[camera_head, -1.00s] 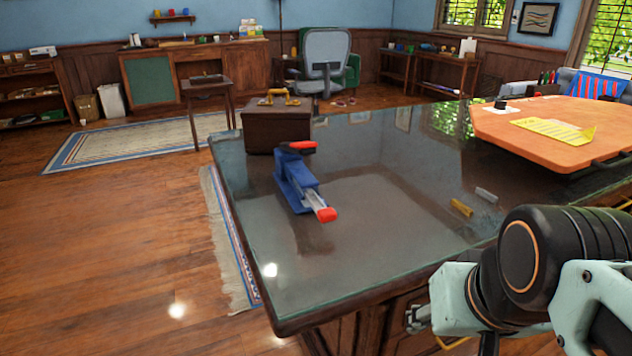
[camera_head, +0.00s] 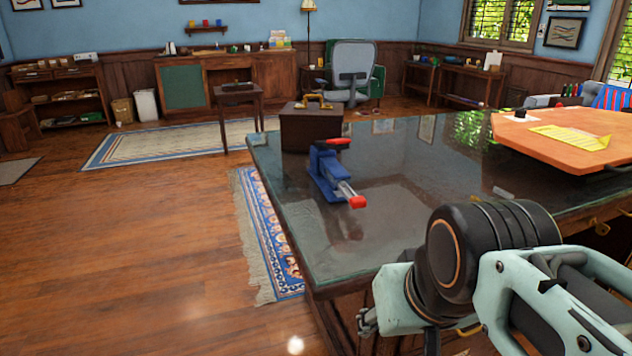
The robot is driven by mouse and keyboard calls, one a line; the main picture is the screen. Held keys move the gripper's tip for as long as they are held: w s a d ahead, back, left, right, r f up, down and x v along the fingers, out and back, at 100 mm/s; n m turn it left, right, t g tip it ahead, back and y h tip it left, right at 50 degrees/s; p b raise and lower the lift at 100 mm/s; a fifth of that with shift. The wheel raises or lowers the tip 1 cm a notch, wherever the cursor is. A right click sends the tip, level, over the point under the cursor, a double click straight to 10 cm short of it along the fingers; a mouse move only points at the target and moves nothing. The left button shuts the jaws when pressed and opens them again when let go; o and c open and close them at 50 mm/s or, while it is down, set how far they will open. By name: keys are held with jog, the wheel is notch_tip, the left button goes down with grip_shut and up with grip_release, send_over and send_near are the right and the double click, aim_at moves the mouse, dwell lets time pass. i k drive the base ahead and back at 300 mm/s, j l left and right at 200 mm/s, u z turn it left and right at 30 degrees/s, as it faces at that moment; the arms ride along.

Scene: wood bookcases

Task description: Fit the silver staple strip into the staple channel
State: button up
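A blue stapler (camera_head: 326,174) with red ends stands on the dark glossy desk, left of my arm. Its silver staple channel (camera_head: 346,190) sticks out toward the front right, with a red tip. A small silver strip (camera_head: 503,192) lies on the desk just above my arm, apart from the stapler; it looks like the staple strip. My arm fills the lower right. A small dark part at its left end seems to be my gripper (camera_head: 366,321), low by the desk's front side. It is too small to tell whether its fingers are open.
A dark brown box (camera_head: 310,130) with a brass handle stands behind the stapler. An orange board (camera_head: 545,145) with a yellow sheet covers the desk's right part. The desk (camera_head: 400,215) is bare around the stapler. Open wooden floor (camera_head: 150,260) lies to the left.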

aim_at(356, 201)
jog(key=i+l+z, duration=0.15)
jog(key=z, duration=0.2)
jog(key=i+l+z, duration=0.15)
jog(key=z, duration=0.15)
jog(key=i+l+z, duration=0.1)
jog(key=z, duration=0.25)
